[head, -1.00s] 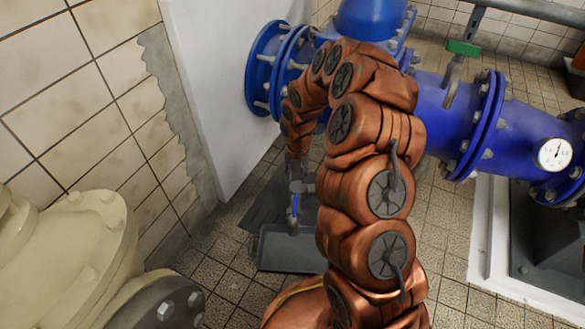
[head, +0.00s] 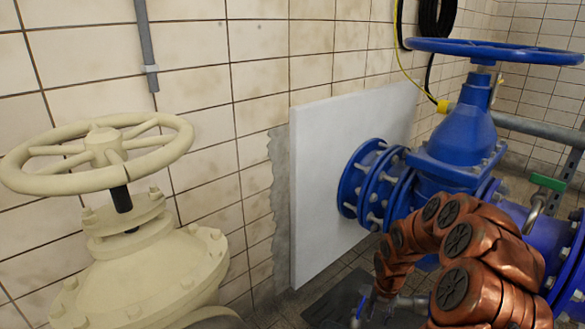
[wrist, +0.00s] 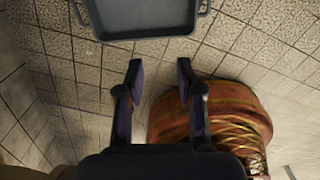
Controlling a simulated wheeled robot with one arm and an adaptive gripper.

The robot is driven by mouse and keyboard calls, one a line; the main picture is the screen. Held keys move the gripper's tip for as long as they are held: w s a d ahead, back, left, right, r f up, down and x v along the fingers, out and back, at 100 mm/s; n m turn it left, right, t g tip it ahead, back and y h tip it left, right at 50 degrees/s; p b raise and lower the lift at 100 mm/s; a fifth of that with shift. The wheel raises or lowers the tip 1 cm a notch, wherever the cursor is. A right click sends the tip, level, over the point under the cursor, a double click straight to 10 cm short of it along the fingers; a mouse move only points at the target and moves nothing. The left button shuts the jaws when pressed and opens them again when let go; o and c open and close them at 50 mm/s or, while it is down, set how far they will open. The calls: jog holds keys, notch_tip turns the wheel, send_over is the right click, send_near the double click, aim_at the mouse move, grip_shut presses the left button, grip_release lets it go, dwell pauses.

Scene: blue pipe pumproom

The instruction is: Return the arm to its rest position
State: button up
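My gripper (wrist: 160,78) shows in the wrist view with its two dark fingers apart and nothing between them. It hangs over the tiled floor, with my round copper base below to the right. My copper arm (head: 455,260) is bent over at the lower right of the head view. Its wrist end points down near the lower edge, where the fingers are too small and cut off to make out. A grey tray (wrist: 146,36) lies on the floor beyond the fingertips in the wrist view, apart from them and seemingly empty.
A cream valve with a handwheel (head: 98,158) stands at the left. A blue valve (head: 460,135) and blue pipe flanges (head: 375,187) stand close behind my arm. A white panel (head: 335,170) leans by the tiled wall. A green-handled lever (head: 546,184) is at the right.

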jog(key=s+a+r+m+p, duration=0.2)
jog(key=s+r+m+p, duration=0.3)
jog(key=r, duration=0.7)
jog(key=s+a+r+m+p, duration=0.25)
jog(key=r+p, duration=0.45)
jog(key=r, duration=0.5)
jog(key=s+a+r+m+p, duration=0.1)
jog(key=s+r+m+p, duration=0.5)
jog(key=r, duration=0.6)
jog(key=s+r+m+g+p, duration=0.1)
jog(key=s+r+m+p, duration=0.7)
jog(key=s+r+p, duration=0.3)
jog(key=s+a+r+m+p, duration=0.1)
jog(key=s+r+m+p, duration=0.8)
jog(key=r, duration=1)
jog(key=s+p, duration=0.2)
jog(key=s, duration=0.1)
jog(key=shift+s+a+g, duration=0.2)
jog(key=shift+s+g, duration=0.1)
jog(key=shift+g, duration=0.1)
jog(key=shift+d, duration=0.1)
